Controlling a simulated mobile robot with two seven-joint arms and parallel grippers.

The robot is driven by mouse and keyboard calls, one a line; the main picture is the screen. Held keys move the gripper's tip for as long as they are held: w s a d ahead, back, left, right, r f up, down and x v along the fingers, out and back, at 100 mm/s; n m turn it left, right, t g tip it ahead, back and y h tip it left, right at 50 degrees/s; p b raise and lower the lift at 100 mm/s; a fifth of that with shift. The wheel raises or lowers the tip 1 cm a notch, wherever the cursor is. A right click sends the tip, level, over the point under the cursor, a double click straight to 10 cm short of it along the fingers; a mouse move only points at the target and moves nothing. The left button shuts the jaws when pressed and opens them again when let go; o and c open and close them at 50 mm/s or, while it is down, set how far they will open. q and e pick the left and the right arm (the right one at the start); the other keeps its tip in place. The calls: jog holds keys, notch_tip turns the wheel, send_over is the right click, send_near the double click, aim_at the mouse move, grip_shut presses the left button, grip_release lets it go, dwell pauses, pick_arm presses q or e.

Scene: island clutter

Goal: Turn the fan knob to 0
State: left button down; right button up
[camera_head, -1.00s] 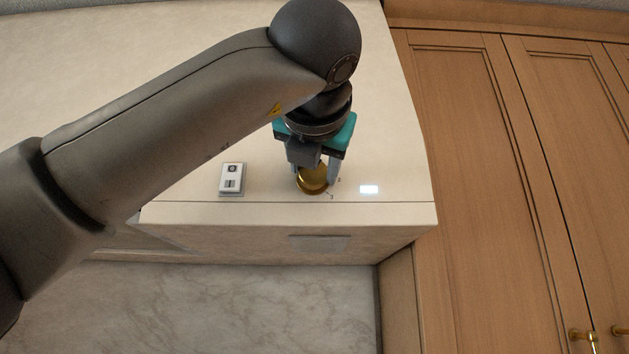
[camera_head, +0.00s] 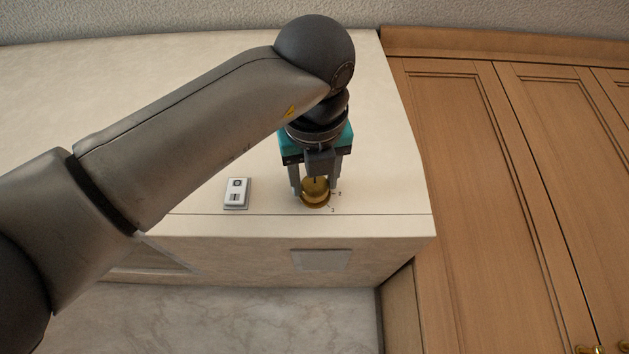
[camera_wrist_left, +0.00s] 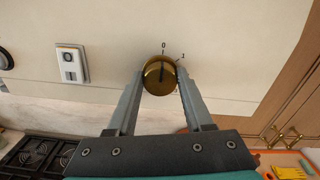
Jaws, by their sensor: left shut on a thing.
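The brass fan knob (camera_head: 315,190) is on the cream front of the hood, with small numbers 2 and 3 showing to its right. In the left wrist view the knob (camera_wrist_left: 159,76) has a dark pointer line directed up at the mark 0, with the mark 1 to the upper right. My left gripper (camera_head: 316,190) is shut on the knob, one finger on each side; it also shows in the left wrist view (camera_wrist_left: 160,80). The fingers hide part of the knob's rim. My right gripper is not in view.
A white switch plate (camera_head: 237,193) with two buttons sits left of the knob. Wooden cabinets (camera_head: 480,170) stand on the right. A black gas hob (camera_wrist_left: 35,155) lies below at the left in the wrist view. The hood face around the knob is otherwise clear.

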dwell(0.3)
pick_arm(q)
jog(key=shift+c, duration=1.5)
grip_release()
jog(key=shift+s, duration=0.15)
jog(key=shift+s, duration=0.35)
jog(key=s+b, duration=0.4)
jog(key=s, duration=1)
jog(key=shift+s, duration=0.15)
